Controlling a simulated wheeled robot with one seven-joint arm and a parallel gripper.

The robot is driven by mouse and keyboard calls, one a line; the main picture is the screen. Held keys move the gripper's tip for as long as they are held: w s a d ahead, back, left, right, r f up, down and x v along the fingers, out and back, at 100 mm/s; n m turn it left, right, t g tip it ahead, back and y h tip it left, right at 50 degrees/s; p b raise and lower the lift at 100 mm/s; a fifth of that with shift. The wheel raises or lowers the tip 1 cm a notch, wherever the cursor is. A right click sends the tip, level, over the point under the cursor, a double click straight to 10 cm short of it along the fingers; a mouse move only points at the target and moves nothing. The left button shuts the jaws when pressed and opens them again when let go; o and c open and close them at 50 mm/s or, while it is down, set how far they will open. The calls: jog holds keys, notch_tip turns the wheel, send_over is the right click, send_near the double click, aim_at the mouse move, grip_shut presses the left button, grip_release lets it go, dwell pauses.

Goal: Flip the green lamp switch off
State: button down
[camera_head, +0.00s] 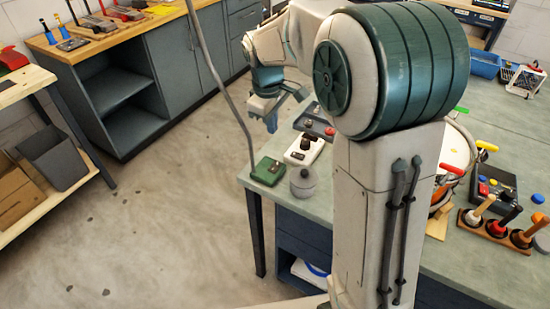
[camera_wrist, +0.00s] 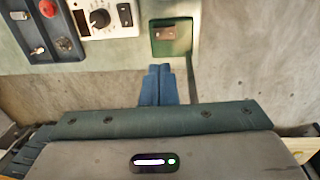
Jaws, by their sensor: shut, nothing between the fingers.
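The green switch box (camera_head: 268,171) sits at the near left corner of the grey-green bench in the head view. In the wrist view the green box (camera_wrist: 171,46) is at the top middle, with a brown rocker switch (camera_wrist: 166,33) on its face. Whether the rocker is on or off I cannot tell. My gripper (camera_wrist: 158,68) is shut and empty; its blue fingertips show just below the box in the wrist picture, apart from the rocker. In the head view my gripper (camera_head: 271,121) hangs beyond the bench's left edge, above and behind the box.
A white box with a dial (camera_head: 303,149) and a grey box with a red button (camera_head: 315,122) stand beside the green box. A grey lidded pot (camera_head: 302,184) is close in front. Floor is clear left of the bench (camera_head: 385,172). My arm hides the bench's middle.

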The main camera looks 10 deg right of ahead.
aim_at(276, 163)
jog(key=shift+w+r, duration=0.1)
dwell(0.4)
jog(key=f, duration=0.4)
jog(key=w+f, duration=0.1)
jog(key=f, duration=0.4)
jog(key=d+f, duration=0.1)
jog(key=f, duration=0.3)
jog(key=shift+w+d+f+p, duration=0.1)
jog(key=shift+w+f+p, duration=0.05)
jog(key=shift+f+p, duration=0.2)
jog(key=shift+f, duration=0.1)
jog(key=shift+f, duration=0.1)
